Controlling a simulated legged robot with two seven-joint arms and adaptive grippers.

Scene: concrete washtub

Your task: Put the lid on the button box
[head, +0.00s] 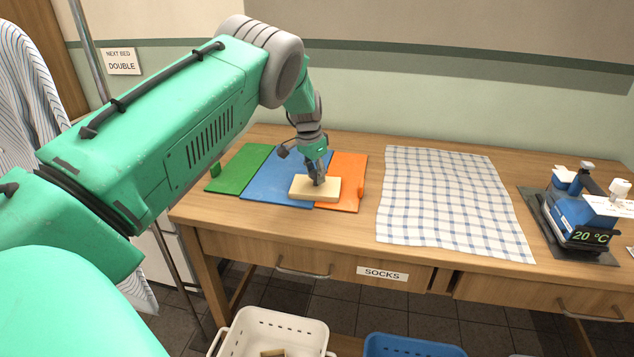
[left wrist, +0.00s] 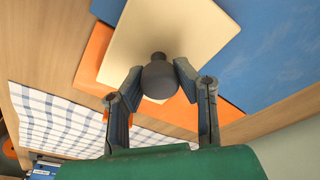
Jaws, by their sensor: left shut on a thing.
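A cream rectangular lid (head: 302,191) with a dark round knob (left wrist: 160,79) is over the seam of the blue mat (head: 262,187) and the orange mat (head: 348,171). My left gripper (head: 318,180) comes down on it from above and is shut on the knob. In the left wrist view the fingers (left wrist: 160,85) flank the knob, and the cream top (left wrist: 175,30) spreads out beyond it. I cannot tell whether the lid touches the mats or whether a box is under it. No separate button box is distinguishable. My right gripper is not in view.
A green mat (head: 240,168) with a small upright green tab lies left. A checked cloth (head: 450,200) covers the table's middle right. A blue device (head: 580,218) reading 20 °C stands at the right. A white basket (head: 250,325) and blue basket (head: 410,345) are below the front edge.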

